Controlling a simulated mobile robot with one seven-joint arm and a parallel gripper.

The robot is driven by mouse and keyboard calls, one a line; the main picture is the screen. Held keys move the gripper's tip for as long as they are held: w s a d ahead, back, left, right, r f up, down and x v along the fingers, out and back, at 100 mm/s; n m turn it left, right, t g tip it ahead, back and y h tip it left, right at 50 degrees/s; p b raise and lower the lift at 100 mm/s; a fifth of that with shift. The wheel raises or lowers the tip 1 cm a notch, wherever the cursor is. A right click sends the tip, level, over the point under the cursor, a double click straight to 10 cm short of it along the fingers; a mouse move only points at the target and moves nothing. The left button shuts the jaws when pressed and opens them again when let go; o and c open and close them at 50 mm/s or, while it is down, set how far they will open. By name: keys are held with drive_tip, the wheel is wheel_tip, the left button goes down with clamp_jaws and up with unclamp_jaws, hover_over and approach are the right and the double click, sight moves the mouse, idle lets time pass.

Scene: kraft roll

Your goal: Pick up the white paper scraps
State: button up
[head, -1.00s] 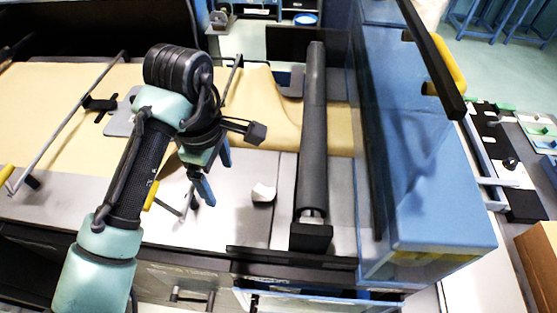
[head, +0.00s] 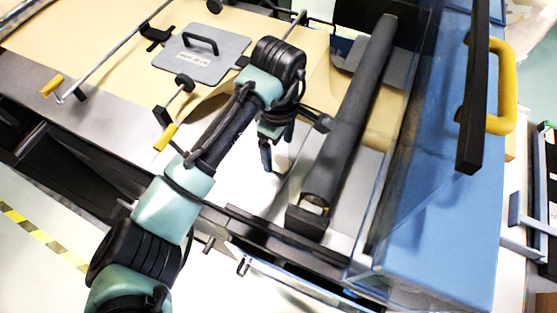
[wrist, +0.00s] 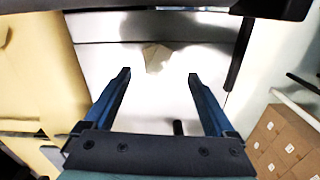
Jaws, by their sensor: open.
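In the head view my gripper (head: 277,157) hangs pointing down over the bright metal strip, left of the dark roller (head: 350,120). I cannot make out the scrap in the head view, where the strip is washed out by glare.
Tan kraft paper (head: 110,60) covers the bed behind and left. A grey plate with a handle (head: 200,55) lies on it. The roller and a blue machine housing (head: 440,220) with a clear guard bound the right. A yellow-tipped lever (head: 165,138) stands left of my arm.

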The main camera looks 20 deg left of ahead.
sight(282, 163)
drive_tip(key=f, duration=0.1)
drive_tip(key=d+f+p, duration=0.1)
drive_tip(key=f, duration=0.1)
drive_tip(key=shift+f, duration=0.25)
drive_tip(key=shift+a+f, duration=0.1)
drive_tip(key=shift+f, duration=0.45)
drive_tip(key=c, duration=1.4)
